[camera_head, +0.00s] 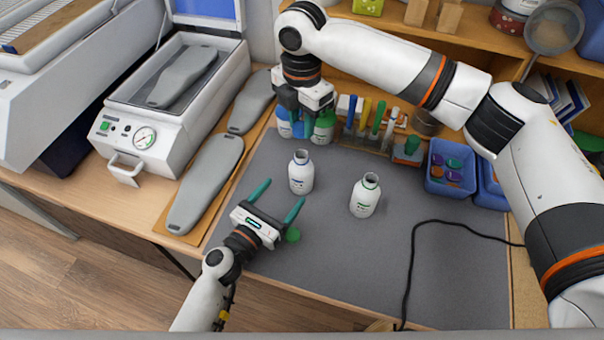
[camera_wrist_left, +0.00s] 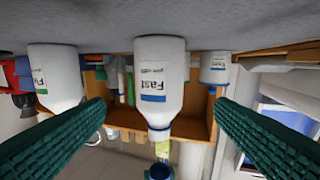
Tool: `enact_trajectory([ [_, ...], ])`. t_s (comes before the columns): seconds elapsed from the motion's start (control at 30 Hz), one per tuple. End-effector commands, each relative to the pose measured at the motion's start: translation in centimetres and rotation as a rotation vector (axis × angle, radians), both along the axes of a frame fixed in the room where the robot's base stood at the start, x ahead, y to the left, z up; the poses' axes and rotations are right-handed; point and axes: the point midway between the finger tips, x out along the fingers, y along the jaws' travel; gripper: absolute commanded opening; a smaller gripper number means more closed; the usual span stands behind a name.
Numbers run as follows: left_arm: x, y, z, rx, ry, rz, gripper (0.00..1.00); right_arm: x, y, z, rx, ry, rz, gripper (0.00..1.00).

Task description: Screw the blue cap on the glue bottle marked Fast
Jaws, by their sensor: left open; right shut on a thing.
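The glue bottle marked Fast (camera_head: 301,173) stands upright and uncapped on the grey mat, with a blue label band. It fills the middle of the left wrist view (camera_wrist_left: 160,75), which shows things upside down. My left gripper (camera_head: 279,196) is open and empty; its fingers point at the bottle, with the fingertips short of it. My right gripper (camera_head: 305,110) is shut over the back of the mat. It appears to hold the blue cap (camera_wrist_left: 158,172), seen as a blue-rimmed dark round piece in line with the bottle's neck; the grip itself is hard to see.
A green-marked open bottle (camera_head: 364,196) stands to the right, and a green cap (camera_head: 292,235) lies beside my left gripper. More bottles (camera_head: 323,128) and a tube rack (camera_head: 365,138) stand behind. Blue bins (camera_head: 437,184) and a black cable (camera_head: 412,260) are at the right.

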Motion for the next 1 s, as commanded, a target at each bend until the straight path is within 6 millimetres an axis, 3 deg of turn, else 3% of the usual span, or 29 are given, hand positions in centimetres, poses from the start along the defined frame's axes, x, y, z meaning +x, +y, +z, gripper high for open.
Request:
enact_trajectory([
  [0.5,7.6,-5.1,0.1,-0.001,-0.001,-0.001,0.78,0.0,0.0,0.0,0.000,0.000,0.000,0.10],
  [0.7,8.7,-5.8,0.0,0.001,-0.001,-0.002,0.78,0.0,0.0,0.0,0.000,0.000,0.000,0.10],
  [1.0,8.8,-5.9,0.0,0.002,-0.001,-0.002,0.78,0.0,0.0,0.0,0.000,0.000,0.000,0.10],
])
